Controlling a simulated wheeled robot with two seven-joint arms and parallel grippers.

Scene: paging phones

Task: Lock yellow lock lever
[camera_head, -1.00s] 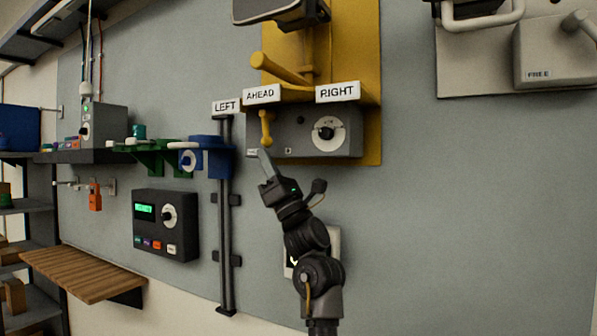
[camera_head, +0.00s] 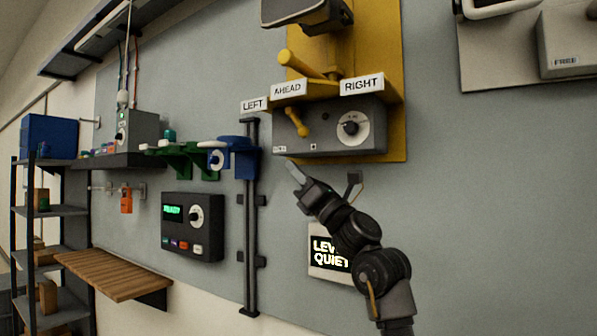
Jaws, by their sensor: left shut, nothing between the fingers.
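A small yellow lever (camera_head: 297,122) sits on the left of the front of a grey box (camera_head: 331,128), slanting down to the right. A larger yellow lever (camera_head: 300,64) sticks out above the LEFT, AHEAD and RIGHT labels. The frames do not say which one is the lock lever. My left gripper (camera_head: 293,168) is shut and empty. Its tips are just below the grey box's lower left edge, apart from the small lever in the picture. My right gripper is not in view.
A black-and-white sign (camera_head: 325,253) below is partly hidden by my left arm. A dark post (camera_head: 251,215) and a dark keypad box (camera_head: 192,227) stand to the left. A blue bracket (camera_head: 240,160) juts out near the post.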

